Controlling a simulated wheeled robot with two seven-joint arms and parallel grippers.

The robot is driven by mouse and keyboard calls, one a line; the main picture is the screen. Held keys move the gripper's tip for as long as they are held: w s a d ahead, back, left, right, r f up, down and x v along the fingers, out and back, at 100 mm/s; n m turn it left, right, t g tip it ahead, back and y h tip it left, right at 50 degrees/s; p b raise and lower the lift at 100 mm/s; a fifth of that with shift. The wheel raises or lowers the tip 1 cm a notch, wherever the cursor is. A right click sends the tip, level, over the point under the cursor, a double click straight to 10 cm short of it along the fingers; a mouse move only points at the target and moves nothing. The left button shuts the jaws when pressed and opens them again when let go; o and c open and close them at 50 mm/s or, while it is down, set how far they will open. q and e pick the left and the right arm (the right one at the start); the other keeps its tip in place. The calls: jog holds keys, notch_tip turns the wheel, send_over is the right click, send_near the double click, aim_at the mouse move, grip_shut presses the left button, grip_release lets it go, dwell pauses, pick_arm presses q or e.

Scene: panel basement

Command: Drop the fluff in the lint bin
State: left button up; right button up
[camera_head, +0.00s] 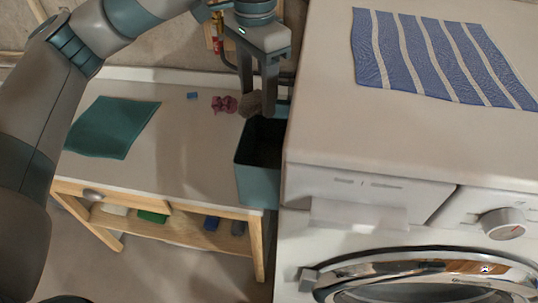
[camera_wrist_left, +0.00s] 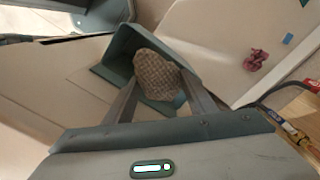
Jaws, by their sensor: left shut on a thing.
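The fluff (camera_head: 251,103) is a grey-brown lump, rough and mesh-textured in the left wrist view (camera_wrist_left: 157,75). My left gripper (camera_head: 257,112) points down and is shut on the fluff, with a finger on either side. The lint bin (camera_head: 257,187) is a dark teal open-topped box at the table's right end, beside the washing machine. In the head view the fluff is near the bin's far rim. In the left wrist view it overlaps the bin (camera_wrist_left: 122,48), so its exact height above the bin is hard to tell. My right gripper is not in view.
The washing machine (camera_head: 355,255) stands close to the bin's right, with a blue striped cloth (camera_head: 435,55) on top. The table (camera_head: 190,150) holds a teal cloth (camera_head: 113,127), a crumpled pink thing (camera_head: 224,104) and a small blue piece (camera_head: 192,96). The table's middle is clear.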

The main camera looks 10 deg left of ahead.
pick_arm(q)
jog(key=o, duration=1.1)
jog(key=shift+r, duration=0.15)
jog(key=shift+r, duration=0.55)
jog(key=shift+r+b, duration=1.45)
jog(key=shift+r, duration=6.55)
